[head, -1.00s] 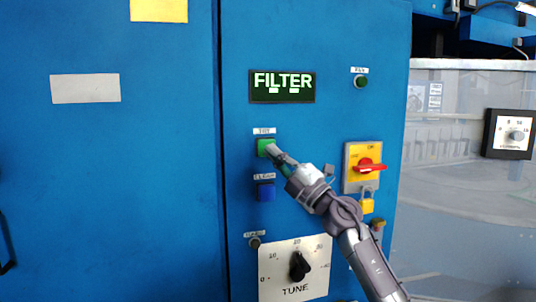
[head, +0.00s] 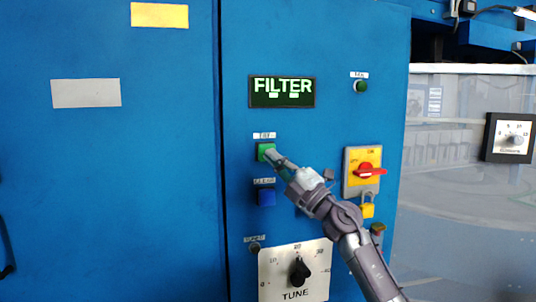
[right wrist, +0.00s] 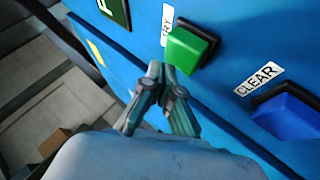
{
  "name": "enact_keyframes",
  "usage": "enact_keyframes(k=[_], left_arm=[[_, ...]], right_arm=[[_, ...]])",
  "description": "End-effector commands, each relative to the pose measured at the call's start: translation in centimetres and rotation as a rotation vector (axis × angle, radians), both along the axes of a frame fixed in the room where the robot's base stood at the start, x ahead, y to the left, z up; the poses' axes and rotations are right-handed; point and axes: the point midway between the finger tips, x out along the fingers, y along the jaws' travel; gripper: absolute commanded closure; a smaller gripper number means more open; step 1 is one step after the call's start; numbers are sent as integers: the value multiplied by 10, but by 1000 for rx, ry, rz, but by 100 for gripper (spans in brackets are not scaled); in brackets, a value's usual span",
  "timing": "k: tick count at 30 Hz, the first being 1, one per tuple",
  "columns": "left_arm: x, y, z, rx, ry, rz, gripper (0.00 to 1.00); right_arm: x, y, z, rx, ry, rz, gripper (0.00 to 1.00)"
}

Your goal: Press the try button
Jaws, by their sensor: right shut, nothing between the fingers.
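The green try button (head: 265,151) sits on the blue panel under a small white label. It also shows in the right wrist view (right wrist: 190,46), beside the label reading TRY. My right gripper (head: 270,156) is shut and empty, with its fingertips at the button's lower right in the head view. In the right wrist view the fingertips (right wrist: 161,70) lie close to the button's near lower edge. I cannot tell whether they touch it. My left gripper is not in view.
A blue CLEAR button (head: 266,198) is just below. A lit display (head: 282,99) reads FILTER above. A red switch on a yellow plate (head: 368,170), with a yellow padlock (head: 367,211), is to the right. A TUNE dial (head: 299,272) is below.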

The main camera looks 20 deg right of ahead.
Motion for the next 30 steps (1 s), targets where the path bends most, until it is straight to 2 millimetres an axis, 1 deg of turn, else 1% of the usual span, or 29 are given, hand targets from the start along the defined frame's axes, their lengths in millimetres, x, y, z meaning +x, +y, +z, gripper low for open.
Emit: enact_keyframes(k=[9, 18, 30], left_arm=[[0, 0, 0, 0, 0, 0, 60], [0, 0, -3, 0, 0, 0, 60], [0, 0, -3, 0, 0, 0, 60]], right_arm=[[0, 0, 0, 0, 0, 0, 100], [8, 0, 0, 0, 0, -1, 100], [9, 0, 0, 0, 0, 0, 100]])
